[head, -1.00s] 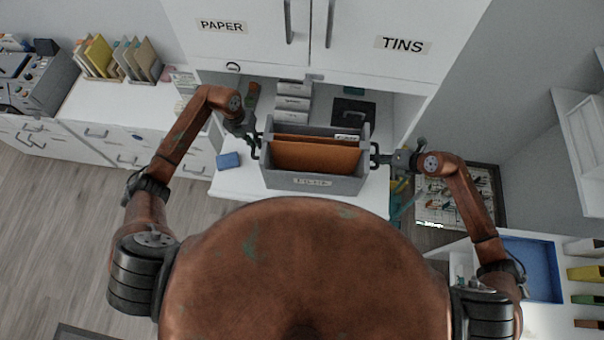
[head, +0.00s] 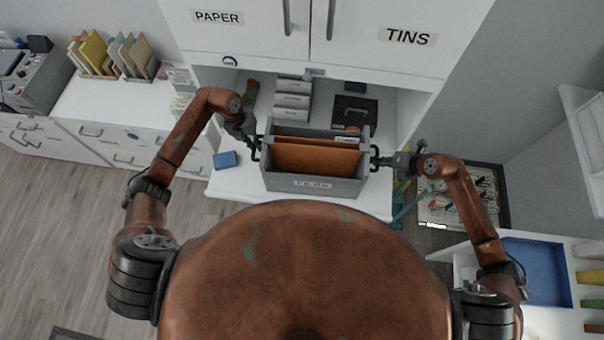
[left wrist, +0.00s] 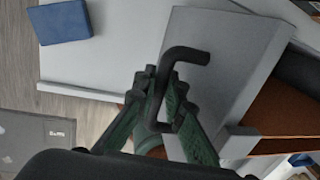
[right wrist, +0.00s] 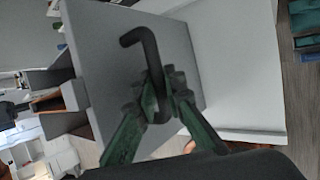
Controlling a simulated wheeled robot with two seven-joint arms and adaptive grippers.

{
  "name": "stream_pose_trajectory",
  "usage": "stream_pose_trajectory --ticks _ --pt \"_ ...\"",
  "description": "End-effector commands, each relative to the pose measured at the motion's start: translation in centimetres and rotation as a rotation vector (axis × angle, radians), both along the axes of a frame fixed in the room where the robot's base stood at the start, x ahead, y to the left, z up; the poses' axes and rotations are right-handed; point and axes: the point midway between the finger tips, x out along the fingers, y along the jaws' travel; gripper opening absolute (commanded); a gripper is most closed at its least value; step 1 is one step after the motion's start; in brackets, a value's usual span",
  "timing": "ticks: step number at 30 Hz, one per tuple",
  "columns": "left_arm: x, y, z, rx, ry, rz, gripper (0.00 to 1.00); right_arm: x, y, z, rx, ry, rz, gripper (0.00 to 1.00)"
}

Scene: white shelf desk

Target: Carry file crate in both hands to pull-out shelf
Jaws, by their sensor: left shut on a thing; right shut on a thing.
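The grey file crate (head: 312,184) holds upright orange-brown folders (head: 316,159) and has a label on its front. In the head view it is held level between my two grippers, over the white pull-out shelf (head: 232,185). My left gripper (head: 255,145) is shut on the crate's left black handle (left wrist: 183,56). My right gripper (head: 382,161) is shut on the right black handle (right wrist: 140,38). Each wrist view shows green-black fingers closed around a handle bar. The crate hides part of the shelf, and I cannot tell whether its bottom touches it.
A blue box (head: 226,160) lies on the shelf left of the crate. Behind are white drawers (head: 292,100) and a black case (head: 354,111). A tray unit (head: 462,197) stands to the right.

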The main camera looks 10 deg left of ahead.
Motion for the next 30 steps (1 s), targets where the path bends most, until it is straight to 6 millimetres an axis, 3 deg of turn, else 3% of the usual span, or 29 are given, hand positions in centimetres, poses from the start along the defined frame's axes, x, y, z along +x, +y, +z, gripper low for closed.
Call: stream_pose_trajectory --ticks 3,4,11,22,30 --pt "0.1 0.1 -0.6 0.001 -0.002 0.001 0.0 0.1 -0.1 -0.6 0.001 -0.003 -0.002 0.0" --pt "0.0 0.1 -0.7 0.002 0.0 0.002 0.11 0.0 -0.1 -0.7 -0.002 0.001 -0.001 0.11" --pt "0.0 0.1 -0.5 0.001 0.0 0.001 0.27 0.0 -0.1 -0.5 -0.001 0.0 0.0 0.27" --pt "0.0 0.2 0.1 0.002 -0.001 0.0 0.27 0.0 0.0 -0.5 0.0 0.0 0.0 0.28" --pt "0.0 1.1 3.9 0.003 -0.003 0.001 0.27 0.0 0.0 -0.5 0.001 0.0 0.0 0.28"
